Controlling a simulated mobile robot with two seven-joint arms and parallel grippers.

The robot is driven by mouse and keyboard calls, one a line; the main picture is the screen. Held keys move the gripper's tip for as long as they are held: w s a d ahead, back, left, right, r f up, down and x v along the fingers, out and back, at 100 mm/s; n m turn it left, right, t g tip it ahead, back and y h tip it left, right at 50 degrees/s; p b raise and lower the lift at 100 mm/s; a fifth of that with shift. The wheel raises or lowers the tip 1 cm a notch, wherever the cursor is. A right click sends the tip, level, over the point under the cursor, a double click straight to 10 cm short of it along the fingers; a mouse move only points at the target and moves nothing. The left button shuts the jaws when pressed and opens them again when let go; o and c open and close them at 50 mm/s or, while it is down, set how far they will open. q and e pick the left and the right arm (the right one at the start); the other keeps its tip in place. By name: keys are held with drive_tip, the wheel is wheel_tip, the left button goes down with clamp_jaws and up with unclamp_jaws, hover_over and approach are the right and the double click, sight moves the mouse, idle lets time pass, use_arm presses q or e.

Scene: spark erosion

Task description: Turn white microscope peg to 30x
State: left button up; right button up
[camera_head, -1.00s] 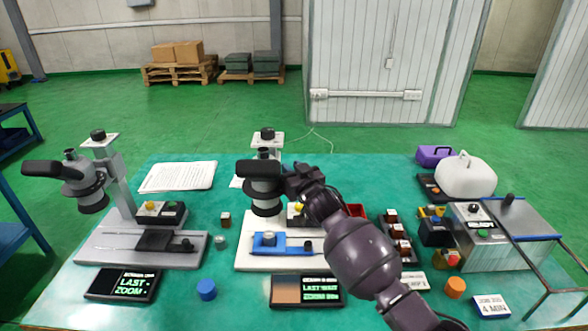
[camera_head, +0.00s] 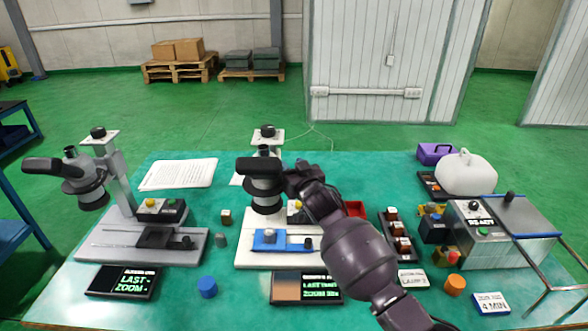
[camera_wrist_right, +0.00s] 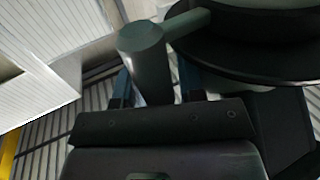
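The white microscope (camera_head: 268,137) stands mid-table with a white base, a dark round head and a blue fixture (camera_head: 268,241) on its stage. My right gripper (camera_head: 292,178) is at the right side of its head; the fingertips are hard to make out there. In the right wrist view, a dark grey-green peg (camera_wrist_right: 143,55) joined by a bar to the round head lies between my two fingers (camera_wrist_right: 152,88). Whether both fingers press on it is unclear. The microscope's display (camera_head: 307,288) shows green LAST and ZOOM lines; the value is too small to read surely. My left gripper is out of view.
A grey microscope (camera_head: 92,180) with its own display (camera_head: 123,282) stands on the left. A machine (camera_head: 487,225) reading READY, a white canister (camera_head: 465,177) and a rack of small blocks (camera_head: 398,236) are on the right. A blue knob (camera_head: 207,287) lies in front.

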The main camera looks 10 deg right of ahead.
drive_tip(key=shift+s, duration=0.1)
drive_tip(key=s+d, duration=0.2)
drive_tip(key=s, duration=0.8)
drive_tip(key=shift+s, duration=0.2)
drive_tip(key=s+d+f+g+h, duration=0.1)
drive_tip(key=s+d+f, duration=0.3)
drive_tip(key=s+f, duration=0.4)
drive_tip(key=s+d+f+g+h, duration=0.1)
drive_tip(key=s+d+f+g, duration=0.2)
drive_tip(key=s+f, duration=0.5)
drive_tip(key=s+d+f+m+g+h, duration=0.1)
drive_tip(key=s+d+f, duration=0.3)
drive_tip(key=s+f, duration=0.4)
drive_tip(key=s, duration=0.6)
drive_tip(key=shift+s+d+f+g+h, duration=0.2)
drive_tip(key=shift+d+g+h, duration=0.1)
drive_tip(key=shift+g, duration=0.1)
